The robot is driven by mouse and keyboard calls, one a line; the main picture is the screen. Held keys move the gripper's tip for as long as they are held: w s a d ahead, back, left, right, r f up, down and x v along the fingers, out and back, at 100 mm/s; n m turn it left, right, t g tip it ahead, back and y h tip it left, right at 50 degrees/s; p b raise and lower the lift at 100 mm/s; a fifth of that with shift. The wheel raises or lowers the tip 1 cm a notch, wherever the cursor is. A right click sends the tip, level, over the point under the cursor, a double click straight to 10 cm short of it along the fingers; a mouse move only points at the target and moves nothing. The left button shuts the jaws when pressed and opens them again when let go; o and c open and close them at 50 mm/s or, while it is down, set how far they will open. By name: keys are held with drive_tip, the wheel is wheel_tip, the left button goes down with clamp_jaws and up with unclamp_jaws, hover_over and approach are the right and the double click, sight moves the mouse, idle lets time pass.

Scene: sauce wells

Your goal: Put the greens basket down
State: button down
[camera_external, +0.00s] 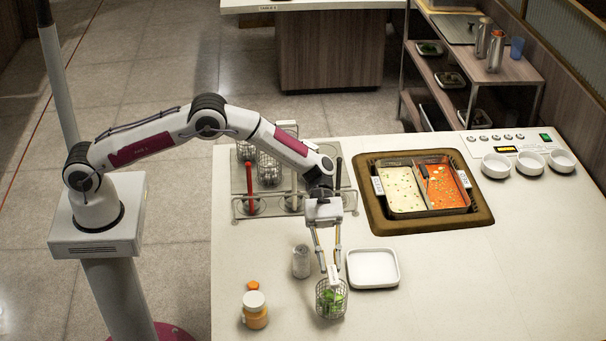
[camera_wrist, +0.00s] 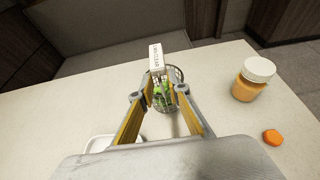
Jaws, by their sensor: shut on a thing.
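The greens basket (camera_external: 331,300) is a small wire basket with green leaves inside, near the front edge of the counter. My gripper (camera_external: 334,272) is above it, shut on its upright handle. In the wrist view the basket (camera_wrist: 164,92) shows beyond my fingers (camera_wrist: 158,78), with a white label tag (camera_wrist: 155,56) at the top of the handle. The basket looks upright. I cannot tell whether its bottom touches the counter (camera_external: 420,290).
A white square tray (camera_external: 372,268) lies just right of the basket. A clear shaker (camera_external: 301,261) stands left of it. Two sauce wells (camera_external: 405,190) sit behind.

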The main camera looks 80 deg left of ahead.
drive_tip(key=shift+f, duration=1.6)
drive_tip(key=c, duration=1.9)
unclamp_jaws()
drive_tip(key=shift+a+r, duration=0.15)
drive_tip(key=shift+r, duration=0.05)
drive_tip(key=v, duration=1.1)
drive_tip(key=shift+a, duration=0.35)
drive_tip(key=shift+r, duration=0.15)
